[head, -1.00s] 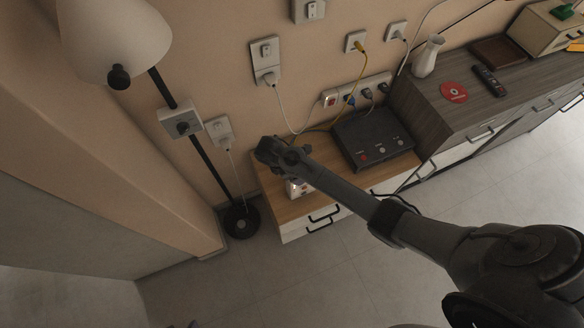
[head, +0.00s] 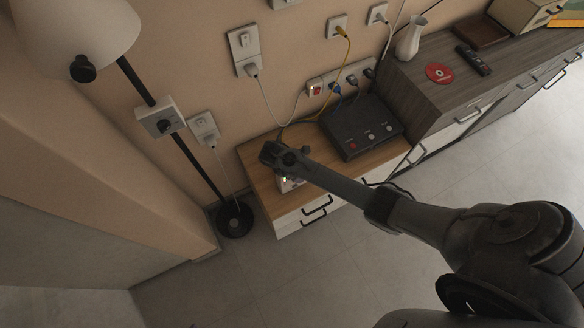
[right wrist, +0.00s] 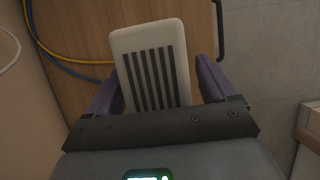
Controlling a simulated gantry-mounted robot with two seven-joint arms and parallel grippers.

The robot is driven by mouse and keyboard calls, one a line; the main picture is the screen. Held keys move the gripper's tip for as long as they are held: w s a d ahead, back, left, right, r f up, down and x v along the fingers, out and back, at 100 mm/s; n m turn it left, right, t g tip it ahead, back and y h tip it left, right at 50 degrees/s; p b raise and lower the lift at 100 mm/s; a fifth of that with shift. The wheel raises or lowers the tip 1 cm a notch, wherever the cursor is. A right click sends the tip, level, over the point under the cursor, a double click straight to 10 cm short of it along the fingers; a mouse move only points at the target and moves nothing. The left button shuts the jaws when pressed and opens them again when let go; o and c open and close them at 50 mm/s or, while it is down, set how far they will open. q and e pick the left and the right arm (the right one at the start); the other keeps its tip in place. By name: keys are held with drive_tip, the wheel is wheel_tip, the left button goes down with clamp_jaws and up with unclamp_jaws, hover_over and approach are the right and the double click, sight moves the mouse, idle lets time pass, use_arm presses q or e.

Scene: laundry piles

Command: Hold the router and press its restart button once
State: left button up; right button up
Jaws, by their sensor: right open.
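A small white box (right wrist: 151,66) with dark parallel slots, likely the router, lies on the wooden cabinet top in the right wrist view. In the head view only part of this white box (head: 290,183) shows below my right gripper (head: 282,155). The gripper is open, with purple-grey fingers on either side of the box in the right wrist view (right wrist: 160,82). A gap shows beside the right finger; I cannot tell if the left finger touches. A restart button is not visible on the box. My left gripper is not in view.
A black box (head: 360,126) with a red button and two pale ones sits right of my gripper on the cabinet (head: 262,176). Cables run to a power strip (head: 340,80) behind. A floor lamp (head: 234,219) stands left. A darker sideboard (head: 425,100) adjoins on the right.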

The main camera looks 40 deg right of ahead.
drive_tip(key=c, duration=1.3)
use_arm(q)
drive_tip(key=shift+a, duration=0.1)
use_arm(e)
drive_tip(key=shift+o, duration=0.2)
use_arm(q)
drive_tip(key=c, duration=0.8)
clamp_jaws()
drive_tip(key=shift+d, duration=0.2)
